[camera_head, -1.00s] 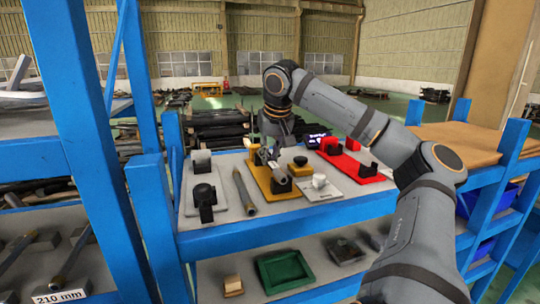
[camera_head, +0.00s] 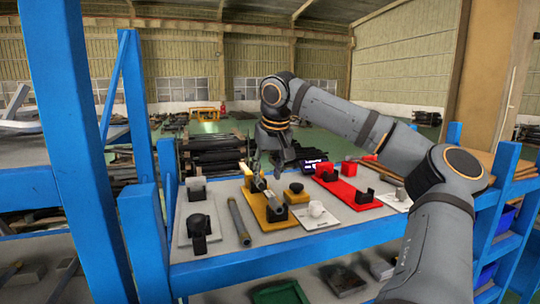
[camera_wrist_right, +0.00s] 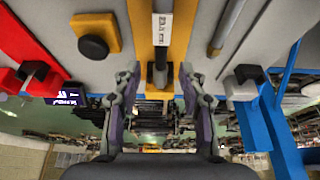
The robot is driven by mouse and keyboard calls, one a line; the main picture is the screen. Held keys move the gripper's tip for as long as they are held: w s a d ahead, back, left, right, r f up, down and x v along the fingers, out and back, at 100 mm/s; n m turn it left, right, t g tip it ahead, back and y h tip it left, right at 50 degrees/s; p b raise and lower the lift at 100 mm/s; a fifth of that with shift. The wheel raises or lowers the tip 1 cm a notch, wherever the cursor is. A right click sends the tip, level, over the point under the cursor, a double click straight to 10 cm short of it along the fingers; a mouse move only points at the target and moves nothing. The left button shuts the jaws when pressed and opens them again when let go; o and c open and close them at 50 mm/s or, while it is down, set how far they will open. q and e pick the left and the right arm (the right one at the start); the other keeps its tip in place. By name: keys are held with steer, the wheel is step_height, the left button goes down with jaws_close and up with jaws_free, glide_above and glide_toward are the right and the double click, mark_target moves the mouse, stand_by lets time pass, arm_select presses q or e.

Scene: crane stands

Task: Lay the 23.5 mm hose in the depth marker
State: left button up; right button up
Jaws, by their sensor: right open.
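A yellow board (camera_head: 273,223) on the blue-framed bench has black supports, and a grey tube (camera_head: 266,195) lies along it. I cannot tell from its label whether this is the 23.5 mm hose or whether the board is the depth marker. The board also shows in the right wrist view (camera_wrist_right: 185,32), with a white label and a black support (camera_wrist_right: 158,75) between the fingers. A second grey hose (camera_head: 238,221) lies on the bench left of the board. My right gripper (camera_head: 267,170) is open and empty above the board's far end. My left gripper is out of view.
A grey plate with black and white blocks (camera_head: 185,232) stands left. A yellow block with a black knob (camera_head: 296,194), a white piece (camera_head: 316,209) and a red board with black holders (camera_head: 347,192) stand right. A blue post (camera_head: 75,150) rises at the left.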

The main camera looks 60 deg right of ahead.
steer(key=v, duration=0.8)
steer(key=shift+s+a, duration=0.1)
stand_by(0.3)
